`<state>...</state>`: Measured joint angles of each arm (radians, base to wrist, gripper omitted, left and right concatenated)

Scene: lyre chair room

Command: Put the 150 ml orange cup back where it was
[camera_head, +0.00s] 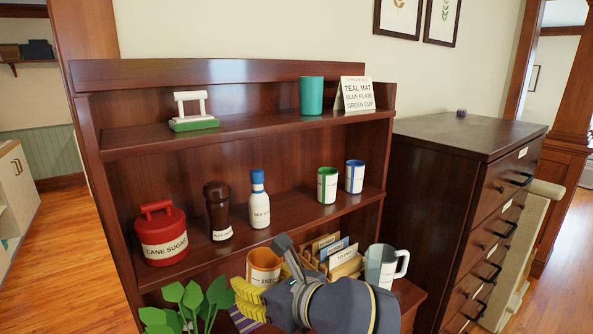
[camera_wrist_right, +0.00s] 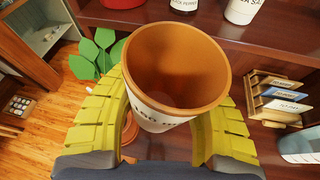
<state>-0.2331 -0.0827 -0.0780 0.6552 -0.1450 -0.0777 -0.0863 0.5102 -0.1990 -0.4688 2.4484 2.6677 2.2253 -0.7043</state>
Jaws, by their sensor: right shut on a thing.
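The orange cup (camera_head: 265,262) has a white label band reading 150 and more that is partly hidden. My right gripper (camera_head: 268,282) is shut on it, with yellow ribbed fingers on both sides. In the right wrist view the cup (camera_wrist_right: 175,65) is upright or nearly so, with its open mouth and empty orange inside toward the camera. It is in front of the lower part of the dark wood shelf unit (camera_head: 235,215). I cannot tell whether its base touches anything. My left gripper is not in view.
A green plant (camera_head: 185,305) is left of the cup. A letter rack (camera_head: 345,268) and a grey mug (camera_head: 380,268) are right of it. The middle shelf holds a red sugar canister (camera_head: 161,238), dark mill (camera_head: 217,212), white bottle (camera_head: 259,205), green-banded cup (camera_head: 327,186) and blue-banded cup (camera_head: 354,178).

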